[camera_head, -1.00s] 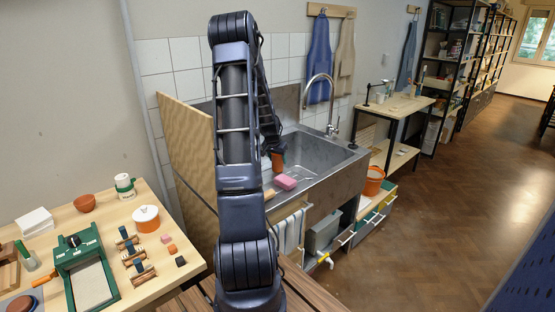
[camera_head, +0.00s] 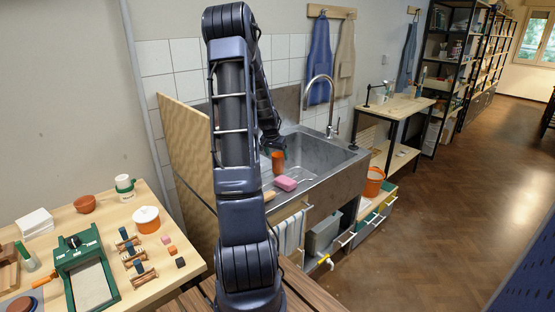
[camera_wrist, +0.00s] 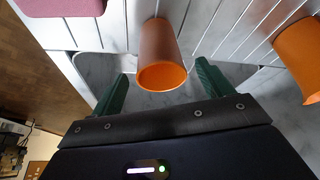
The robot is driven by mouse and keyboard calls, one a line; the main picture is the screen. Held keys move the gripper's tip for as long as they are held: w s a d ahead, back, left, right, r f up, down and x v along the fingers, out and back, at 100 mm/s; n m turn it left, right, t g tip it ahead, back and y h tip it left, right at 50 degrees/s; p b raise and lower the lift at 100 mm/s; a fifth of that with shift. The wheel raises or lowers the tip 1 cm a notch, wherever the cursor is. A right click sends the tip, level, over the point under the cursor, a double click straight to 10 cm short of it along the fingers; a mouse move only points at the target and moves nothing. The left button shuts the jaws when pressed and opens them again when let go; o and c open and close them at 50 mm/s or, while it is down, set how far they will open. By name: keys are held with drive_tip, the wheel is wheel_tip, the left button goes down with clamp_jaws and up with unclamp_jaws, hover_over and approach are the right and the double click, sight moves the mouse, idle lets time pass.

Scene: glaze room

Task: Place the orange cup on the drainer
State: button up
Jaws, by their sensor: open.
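The orange cup (camera_head: 278,162) stands on the ribbed metal drainer (camera_wrist: 210,28) beside the sink basin, behind the pink sponge. In the wrist view the cup (camera_wrist: 160,50) shows its bright orange inside, with its mouth toward me and its base on the ribs. My gripper (camera_wrist: 162,68) is open. Its green fingers lie apart on either side of the cup's mouth, with clear gaps. In the head view my gripper (camera_head: 272,146) is small and dark, just above and left of the cup. A second orange object (camera_wrist: 302,55) is partly in the wrist view at the right.
The pink sponge (camera_head: 286,183) lies close in front of the cup. The sink basin (camera_head: 318,155) and tall tap (camera_head: 332,100) are to the right. A wooden board (camera_head: 188,145) stands at the left. A worktable (camera_head: 110,225) holds clay tools and pots.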

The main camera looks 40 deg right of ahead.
drive_tip(key=v, duration=0.7)
drive_tip(key=shift+a+r, duration=0.15)
drive_tip(key=shift+r, duration=0.2)
